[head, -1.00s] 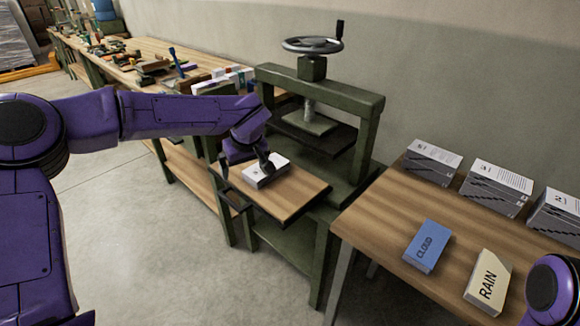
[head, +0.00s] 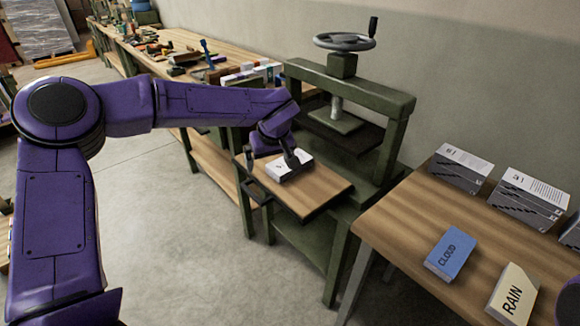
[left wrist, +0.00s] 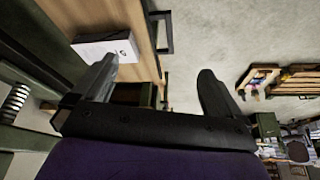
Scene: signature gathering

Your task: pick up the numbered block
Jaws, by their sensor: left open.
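A white block (head: 289,168) with a small dark mark on top lies on the wooden board of the green press. The mark is too small to read. It also shows in the left wrist view (left wrist: 105,49), at the upper left. My left gripper (head: 271,161) is at the block, with one finger over or against its near part in the head view. In the left wrist view the left gripper (left wrist: 158,82) is open. The block lies by its left finger and the space between the fingers looks empty. Whether that finger touches it I cannot tell. My right gripper is out of view.
The press (head: 350,95) with its handwheel stands just behind the board (head: 318,190). The right table (head: 405,225) holds a blue CLOUD block (head: 451,253), a cream RAIN block (head: 513,293) and several paper stacks. A cluttered workbench (head: 180,85) runs back left. The floor in front is open.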

